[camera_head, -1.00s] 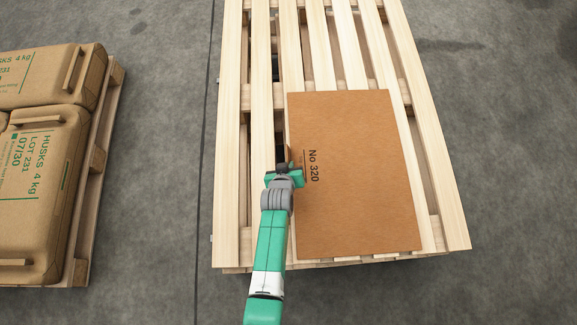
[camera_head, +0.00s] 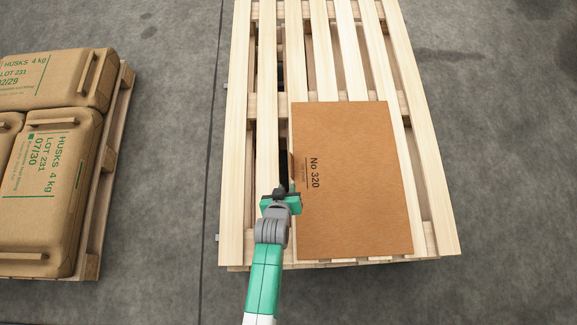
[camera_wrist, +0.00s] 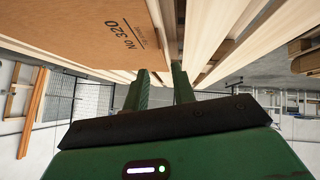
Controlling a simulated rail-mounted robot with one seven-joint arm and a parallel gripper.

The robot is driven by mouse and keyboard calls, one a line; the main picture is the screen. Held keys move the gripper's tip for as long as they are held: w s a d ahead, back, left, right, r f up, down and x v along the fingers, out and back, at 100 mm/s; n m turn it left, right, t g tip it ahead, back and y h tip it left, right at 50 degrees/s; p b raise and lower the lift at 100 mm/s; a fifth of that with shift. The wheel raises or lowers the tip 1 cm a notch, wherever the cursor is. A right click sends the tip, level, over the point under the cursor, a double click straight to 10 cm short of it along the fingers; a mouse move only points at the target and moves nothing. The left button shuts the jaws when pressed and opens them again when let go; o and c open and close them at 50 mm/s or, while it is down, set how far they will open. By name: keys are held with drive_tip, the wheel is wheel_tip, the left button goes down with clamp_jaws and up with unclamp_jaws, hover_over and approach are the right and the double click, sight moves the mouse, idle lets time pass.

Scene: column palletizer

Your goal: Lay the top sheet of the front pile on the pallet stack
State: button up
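A brown cardboard sheet (camera_head: 355,200) marked "No 320" lies flat on the pale wooden pallet (camera_head: 236,150), towards its near right part. A small brown tab (camera_head: 291,166) shows at the sheet's left edge. My gripper (camera_head: 280,195) is just left of the sheet's lower left part, over the slats, nearer than the tab. In the wrist view the two green fingers (camera_wrist: 160,88) stand apart, and the sheet (camera_wrist: 85,35) lies beyond them to the upper left. Nothing is clearly held between them. No separate pile of sheets is in view.
Filled brown sacks (camera_head: 60,165) marked "HUSKS 4 kg" lie on another pallet (camera_head: 105,190) at the left. Bare grey floor (camera_head: 170,130) lies between the two pallets. The far part of the pale pallet is bare.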

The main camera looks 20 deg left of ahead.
drive_tip(key=shift+s+r, duration=0.3)
drive_tip(key=shift+s, duration=0.05)
drive_tip(key=w+d+r+m+t, duration=0.1)
drive_tip(key=w+d+r+t, duration=0.3)
drive_tip(key=r, duration=1)
drive_tip(key=w+a+r+m+t, duration=0.1)
drive_tip(key=w+r, duration=0.4)
drive_tip(key=r, duration=0.9)
drive_tip(key=w+d+r+m+t, duration=0.1)
drive_tip(key=w+d+r+t, duration=0.3)
drive_tip(key=r, duration=1.1)
drive_tip(key=s+d+r+m+t, duration=0.1)
drive_tip(key=s+r, duration=0.4)
drive_tip(key=r, duration=0.6)
drive_tip(key=s+d+r+m+t+h, duration=0.1)
drive_tip(key=s+r, duration=0.4)
drive_tip(key=r, duration=0.5)
drive_tip(key=s+d+r+m+t, duration=0.1)
drive_tip(key=s+r+t, duration=0.3)
drive_tip(key=r, duration=0.7)
drive_tip(key=shift+s+d+r+t+h, duration=0.3)
drive_tip(key=shift+s+d+t+h, duration=0.1)
drive_tip(key=shift+s+d, duration=0.3)
